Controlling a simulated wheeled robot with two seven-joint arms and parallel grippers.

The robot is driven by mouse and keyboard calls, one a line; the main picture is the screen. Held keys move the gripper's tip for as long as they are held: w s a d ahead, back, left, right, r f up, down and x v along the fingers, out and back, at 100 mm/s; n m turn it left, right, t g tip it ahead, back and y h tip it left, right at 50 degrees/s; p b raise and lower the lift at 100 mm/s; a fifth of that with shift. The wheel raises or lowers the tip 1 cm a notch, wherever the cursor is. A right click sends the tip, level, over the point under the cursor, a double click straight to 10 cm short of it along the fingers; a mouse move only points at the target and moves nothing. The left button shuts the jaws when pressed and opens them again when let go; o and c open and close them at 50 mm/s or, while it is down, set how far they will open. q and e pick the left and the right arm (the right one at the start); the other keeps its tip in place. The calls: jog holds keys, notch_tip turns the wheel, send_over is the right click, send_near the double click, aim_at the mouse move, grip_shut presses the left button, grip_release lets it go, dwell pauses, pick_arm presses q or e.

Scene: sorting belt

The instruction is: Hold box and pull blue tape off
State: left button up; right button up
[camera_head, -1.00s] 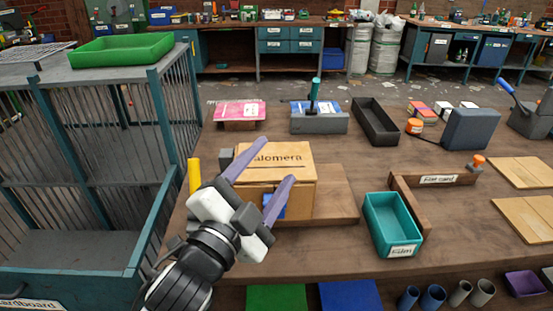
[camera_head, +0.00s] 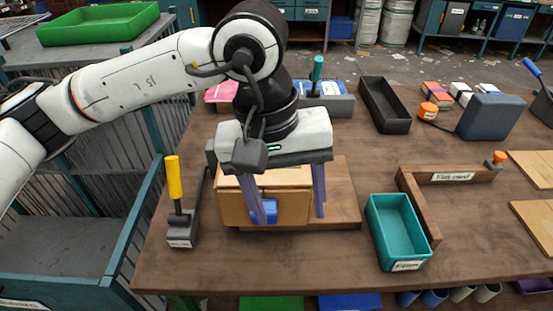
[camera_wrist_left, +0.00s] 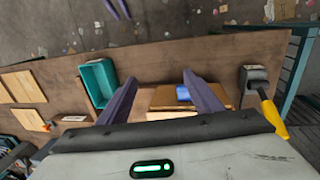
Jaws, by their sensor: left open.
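The wooden box (camera_head: 290,207) stands on a brown board on the table, its top mostly hidden by my left gripper. A piece of blue tape (camera_head: 263,211) is on its front face. My left gripper (camera_head: 291,218) is open and points down over the box. One finger overlaps the front by the tape, and the other is near the right edge; contact cannot be told. In the left wrist view the box (camera_wrist_left: 163,98) and tape (camera_wrist_left: 183,92) show between the fingers. Two purple prongs (camera_wrist_left: 117,9) at that view's top edge look like my right gripper's fingertips.
A yellow-handled tool (camera_head: 175,200) stands left of the box. A teal tray (camera_head: 375,228) and a wooden corner stop (camera_head: 415,205) are to the right. A black tray (camera_head: 383,105) lies behind. The table's front strip is clear.

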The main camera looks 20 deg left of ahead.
aim_at(270, 205)
pick_arm(q)
jog(key=w+a+y, duration=0.1)
jog(key=w+a+r+t, duration=0.1)
jog(key=a, duration=0.1)
jog(key=w+a+y, duration=0.1)
jog(key=a, duration=0.1)
jog(key=shift+w+r+y, duration=0.15)
jog(key=shift+w+y, duration=0.05)
jog(key=shift+y, duration=0.1)
jog(key=f, duration=0.3)
jog(key=w+f, duration=0.1)
jog(key=f, duration=0.2)
jog(key=f+p, duration=0.1)
jog(key=f, duration=0.3)
jog(key=shift+w+a, duration=0.2)
jog(key=shift+a, duration=0.05)
pick_arm(e)
jog(key=shift+w+r, duration=0.25)
jog(key=shift+r, duration=0.25)
